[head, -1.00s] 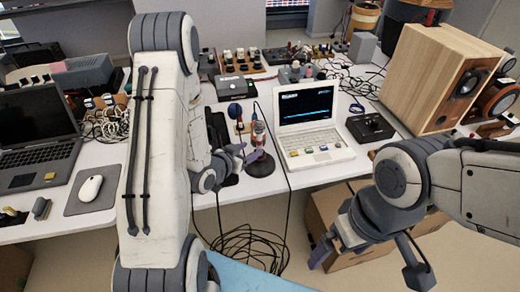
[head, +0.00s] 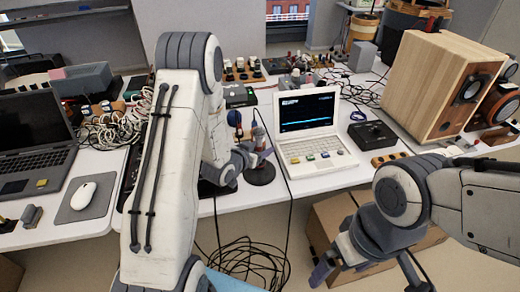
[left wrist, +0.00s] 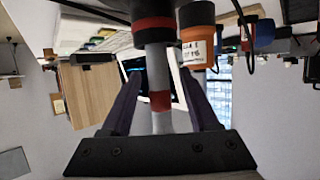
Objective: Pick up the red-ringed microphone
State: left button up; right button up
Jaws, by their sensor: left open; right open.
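The red-ringed microphone (left wrist: 160,60) is a grey shaft with a red ring near its dark head and a red band lower down. In the left wrist view it lies between the two open fingers of my left gripper (left wrist: 160,78), with no clear contact. In the head view my left gripper (head: 256,157) is at the microphone stand with the dark round base (head: 260,173), partly hiding what stands there. An orange microphone (left wrist: 199,45) is close beside the right finger in the wrist view. My right gripper (head: 338,264) is open and empty, low in front of the table.
A white laptop (head: 312,145) stands just right of the stand, and a blue-headed microphone (head: 235,118) just left. A black box (head: 373,134) and wooden speaker (head: 425,85) are further right. Cables (head: 250,262) hang below the table edge.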

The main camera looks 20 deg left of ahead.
pick_arm(q)
jog(key=shift+x, duration=0.9)
grip_shut()
jog(key=shift+r, duration=0.15)
